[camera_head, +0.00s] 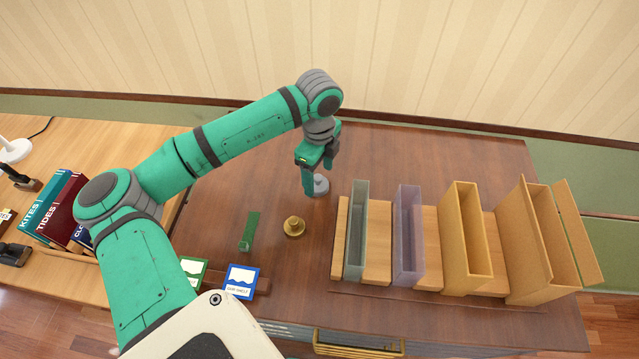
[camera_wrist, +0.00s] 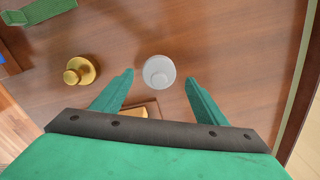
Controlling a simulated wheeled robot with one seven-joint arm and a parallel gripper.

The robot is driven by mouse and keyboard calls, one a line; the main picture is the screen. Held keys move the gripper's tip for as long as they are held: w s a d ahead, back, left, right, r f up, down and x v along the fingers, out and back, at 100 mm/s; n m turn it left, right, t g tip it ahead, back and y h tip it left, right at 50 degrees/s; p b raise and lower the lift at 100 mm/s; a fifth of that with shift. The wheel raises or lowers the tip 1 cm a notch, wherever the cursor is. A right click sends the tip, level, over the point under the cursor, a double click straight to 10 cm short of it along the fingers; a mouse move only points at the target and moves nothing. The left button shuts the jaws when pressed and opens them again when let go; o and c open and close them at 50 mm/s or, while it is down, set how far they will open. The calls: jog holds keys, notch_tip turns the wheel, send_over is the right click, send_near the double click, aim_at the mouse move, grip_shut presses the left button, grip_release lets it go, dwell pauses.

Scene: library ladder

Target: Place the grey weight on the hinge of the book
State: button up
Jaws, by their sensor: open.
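The grey weight (camera_head: 321,186) is a round disc with a knob, standing upright on the dark wooden table near its back. It shows whole in the wrist view (camera_wrist: 158,70), between and beyond the fingertips. My gripper (camera_head: 318,172) is open and empty, pointing down close by the weight; its spread fingers also show in the wrist view (camera_wrist: 159,77). Several hollow book-like shapes stand in a row on the right; the rightmost is tan (camera_head: 526,240) with a leaning panel (camera_head: 578,232). I cannot tell which is the book or where its hinge is.
A brass weight (camera_head: 294,227) and a green piece (camera_head: 250,232) stand left of the row. A blue-edged card (camera_head: 241,281) is at the front. The dark table around the grey weight is clear.

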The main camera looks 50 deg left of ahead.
jog(key=shift+s+a+f, duration=0.1)
jog(key=shift+s+f, duration=0.1)
jog(key=shift+f, duration=0.7)
